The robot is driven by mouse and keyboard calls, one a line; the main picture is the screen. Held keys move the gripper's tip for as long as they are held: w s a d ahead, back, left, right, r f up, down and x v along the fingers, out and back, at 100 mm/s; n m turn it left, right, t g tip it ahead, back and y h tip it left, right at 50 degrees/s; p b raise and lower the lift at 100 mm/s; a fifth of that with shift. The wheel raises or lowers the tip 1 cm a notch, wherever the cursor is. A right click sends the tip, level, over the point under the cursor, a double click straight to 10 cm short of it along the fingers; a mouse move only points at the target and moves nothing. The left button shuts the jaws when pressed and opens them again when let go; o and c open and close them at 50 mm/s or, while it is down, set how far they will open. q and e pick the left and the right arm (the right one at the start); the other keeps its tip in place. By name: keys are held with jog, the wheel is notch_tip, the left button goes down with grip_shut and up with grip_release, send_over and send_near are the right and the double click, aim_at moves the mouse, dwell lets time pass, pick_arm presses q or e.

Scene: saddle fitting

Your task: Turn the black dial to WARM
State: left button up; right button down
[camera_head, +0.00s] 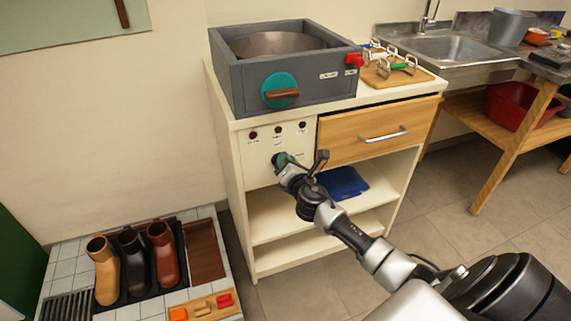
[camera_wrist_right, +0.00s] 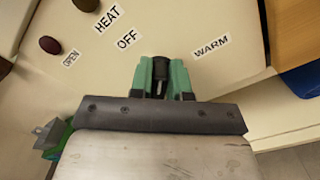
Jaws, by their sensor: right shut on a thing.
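The black dial (camera_wrist_right: 160,68) sits on the cream front panel of the cabinet (camera_head: 251,158). In the wrist view it stands between the green fingers of my right gripper (camera_wrist_right: 161,80), which is shut on it. The OFF label (camera_wrist_right: 128,38) is up and left of the dial, and the WARM label (camera_wrist_right: 211,47) is to its right. I cannot tell where the dial's mark points. In the head view my right gripper (camera_head: 282,160) is at the panel and hides most of the dial. My left gripper is not in view.
A grey box with a round metal basin and a teal knob (camera_head: 280,90) stands on top. Small coloured buttons (camera_head: 278,130) sit above the dial, with a HEAT label (camera_wrist_right: 107,18) below one. A wooden drawer (camera_head: 345,135) is to the right. Boots (camera_head: 133,265) stand at lower left.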

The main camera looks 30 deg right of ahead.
jog(key=shift+f+m, duration=0.2)
jog(key=shift+m, duration=0.7)
jog(key=m, duration=0.1)
jog(key=m+b, duration=0.1)
jog(key=shift+d+f+m, duration=0.2)
jog(key=shift+m, duration=0.2)
jog(key=shift+f+m, duration=0.15)
jog(key=shift+m, duration=1.05)
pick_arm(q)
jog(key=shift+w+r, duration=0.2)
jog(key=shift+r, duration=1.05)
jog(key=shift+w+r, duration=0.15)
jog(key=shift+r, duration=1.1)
pick_arm(e)
jog(key=shift+d+f+m, duration=0.1)
jog(key=shift+f+m, duration=0.05)
jog(key=shift+m, duration=1.15)
jog(key=c, duration=1.1)
grip_release()
jog(key=shift+s, duration=0.1)
jog(key=shift+s, duration=0.1)
